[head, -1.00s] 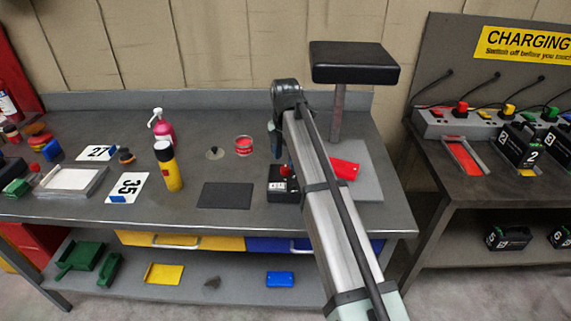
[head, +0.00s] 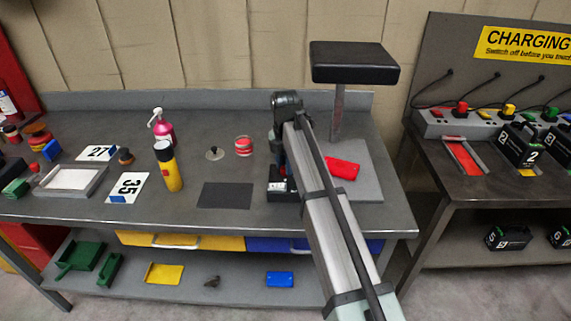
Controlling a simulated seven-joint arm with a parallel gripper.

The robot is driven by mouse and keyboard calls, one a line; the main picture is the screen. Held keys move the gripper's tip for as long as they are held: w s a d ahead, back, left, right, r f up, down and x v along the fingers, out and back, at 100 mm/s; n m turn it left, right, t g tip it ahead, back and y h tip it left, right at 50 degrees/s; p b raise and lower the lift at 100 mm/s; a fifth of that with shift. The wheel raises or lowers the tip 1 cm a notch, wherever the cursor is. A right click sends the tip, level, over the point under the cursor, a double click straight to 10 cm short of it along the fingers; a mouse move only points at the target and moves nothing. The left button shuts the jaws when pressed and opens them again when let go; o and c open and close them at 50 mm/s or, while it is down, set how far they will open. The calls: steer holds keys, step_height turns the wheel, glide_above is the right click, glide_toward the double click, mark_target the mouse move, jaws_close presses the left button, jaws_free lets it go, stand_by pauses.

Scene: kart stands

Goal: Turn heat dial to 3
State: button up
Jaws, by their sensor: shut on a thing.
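A small black control box (head: 276,196) with a white-marked label sits near the front of the workbench, left of my arm. My gripper (head: 283,176) points down onto the top of this box, where the red heat dial is. The gripper is shut on the dial, which it and my arm largely hide. I cannot read which number the dial points to.
A press with a black upper plate (head: 355,63) on a post stands over a grey base plate (head: 368,185). A red object (head: 343,169) lies on that base. A dark mat (head: 225,195), a yellow bottle (head: 168,167) and a red tin (head: 243,146) are to the left.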

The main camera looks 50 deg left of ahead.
steer(key=shift+c, duration=1.1)
